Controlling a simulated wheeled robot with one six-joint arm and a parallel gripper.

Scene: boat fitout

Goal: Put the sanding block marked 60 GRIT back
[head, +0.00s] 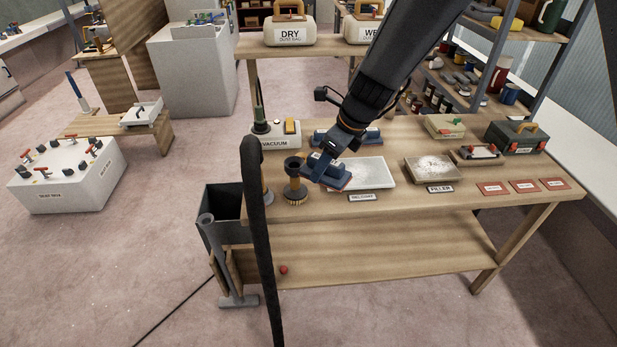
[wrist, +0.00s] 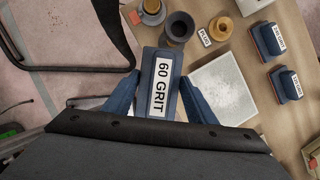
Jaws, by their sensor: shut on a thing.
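The blue sanding block marked 60 GRIT (wrist: 160,88) is between the two blue fingers of my gripper (wrist: 158,100) in the wrist view, label facing the camera. In the head view my gripper (head: 322,172) holds the block (head: 335,180) over the workbench (head: 400,206), at the left end of a pale grey panel (head: 372,172). I cannot tell whether the block touches the bench. Two other blue sanding blocks (wrist: 268,40) (wrist: 286,83) with small labels stand on the bench to the right in the wrist view; behind my gripper they are partly hidden in the head view (head: 372,136).
A dark fitting with a bristled base (head: 294,182) stands just left of my gripper. The vacuum box (head: 278,134) is behind it. A filler board (head: 433,168), red cards (head: 524,186) and a toolbox (head: 514,137) are to the right. A dark hose (head: 258,230) rises in front.

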